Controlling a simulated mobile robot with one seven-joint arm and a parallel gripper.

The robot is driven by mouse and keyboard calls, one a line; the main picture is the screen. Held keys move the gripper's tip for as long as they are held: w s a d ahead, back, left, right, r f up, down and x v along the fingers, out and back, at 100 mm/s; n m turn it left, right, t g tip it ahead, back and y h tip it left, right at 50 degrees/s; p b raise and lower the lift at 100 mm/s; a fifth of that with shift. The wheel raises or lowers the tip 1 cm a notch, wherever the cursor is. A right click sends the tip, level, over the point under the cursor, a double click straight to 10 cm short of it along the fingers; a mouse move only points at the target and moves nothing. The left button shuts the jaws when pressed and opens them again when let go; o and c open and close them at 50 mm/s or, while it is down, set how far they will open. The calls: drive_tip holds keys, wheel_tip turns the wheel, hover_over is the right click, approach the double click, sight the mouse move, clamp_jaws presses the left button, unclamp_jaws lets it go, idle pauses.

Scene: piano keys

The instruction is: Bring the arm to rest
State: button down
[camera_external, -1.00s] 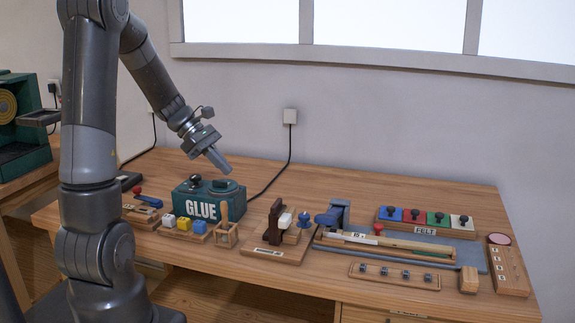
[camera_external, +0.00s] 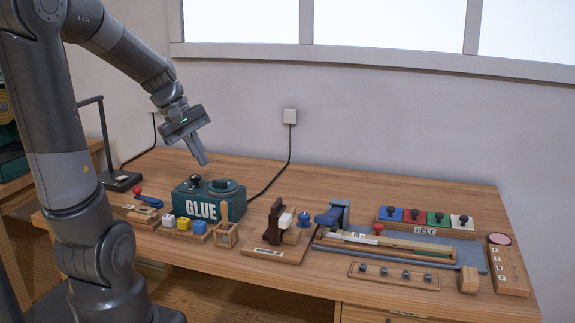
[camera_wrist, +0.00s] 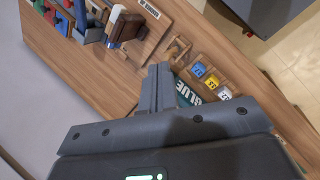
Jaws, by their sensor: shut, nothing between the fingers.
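My gripper (camera_external: 203,160) is shut and empty. In the external view it hangs in the air above the back of the green glue box (camera_external: 208,202), with its fingers pointing down and slightly right. It is apart from everything on the bench. In the wrist view my shut gripper (camera_wrist: 158,70) covers much of the glue box, and only part of the lettering shows. My arm reaches in from the left, with its elbow above the picture's top edge.
The wooden bench (camera_external: 290,170) holds a row of coloured blocks (camera_external: 184,224), a wooden jig (camera_external: 276,225), a blue clamp (camera_external: 333,213), a felt rack (camera_external: 425,220) and a black lamp (camera_external: 120,180). The wall is behind. Space above the bench is clear.

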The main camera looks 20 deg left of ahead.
drive_tip(key=s+a+r+m+t+y, duration=0.4)
drive_tip(key=s+r+m, duration=0.1)
drive_tip(key=s+m, duration=0.3)
drive_tip(key=shift+s+a+r+m+y, duration=0.2)
drive_tip(key=shift+s+m+y, duration=0.15)
drive_tip(key=shift+m, duration=0.55)
